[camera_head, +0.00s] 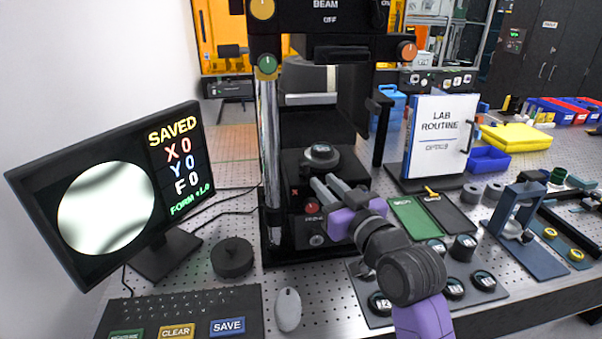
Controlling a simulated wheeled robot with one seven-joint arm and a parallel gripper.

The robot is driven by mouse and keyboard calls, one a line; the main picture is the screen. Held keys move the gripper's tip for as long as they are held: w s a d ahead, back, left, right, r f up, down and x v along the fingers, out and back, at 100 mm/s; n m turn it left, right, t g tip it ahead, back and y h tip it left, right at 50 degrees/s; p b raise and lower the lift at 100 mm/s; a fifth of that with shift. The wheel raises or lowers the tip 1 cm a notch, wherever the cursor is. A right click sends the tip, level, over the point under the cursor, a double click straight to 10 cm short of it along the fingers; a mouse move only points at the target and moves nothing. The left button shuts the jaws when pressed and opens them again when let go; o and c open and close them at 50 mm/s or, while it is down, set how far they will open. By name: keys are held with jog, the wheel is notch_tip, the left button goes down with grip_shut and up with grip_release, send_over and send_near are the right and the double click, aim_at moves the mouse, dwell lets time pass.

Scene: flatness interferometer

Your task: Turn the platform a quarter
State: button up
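The platform (301,166) is a dark block in the bay of the tall black interferometer (325,20). A round dark piece with a pale top (321,153) sits on it. My gripper (324,181) reaches in from the lower right, with its two grey fingers just in front of the platform and below the round piece. A narrow gap shows between the fingertips, and I see nothing held. I cannot tell whether a finger touches the platform. My gripper and wrist hide part of the platform's front right side and the machine's base.
A monitor (105,190) at left shows SAVED, X 0, Y 0, F 0 and a striped disc. The keyboard (180,312), mouse (288,309) and a dark puck (232,257) lie in front. A LAB ROUTINE board (437,140) and round pucks (463,247) stand at right.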

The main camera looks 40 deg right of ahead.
aim_at(308, 165)
jog(key=p+x, duration=0.1)
jog(key=x, duration=0.6)
jog(key=shift+w+p, duration=0.25)
jog(key=shift+p, duration=0.05)
jog(key=shift+c, duration=0.4)
grip_shut()
dwell(0.7)
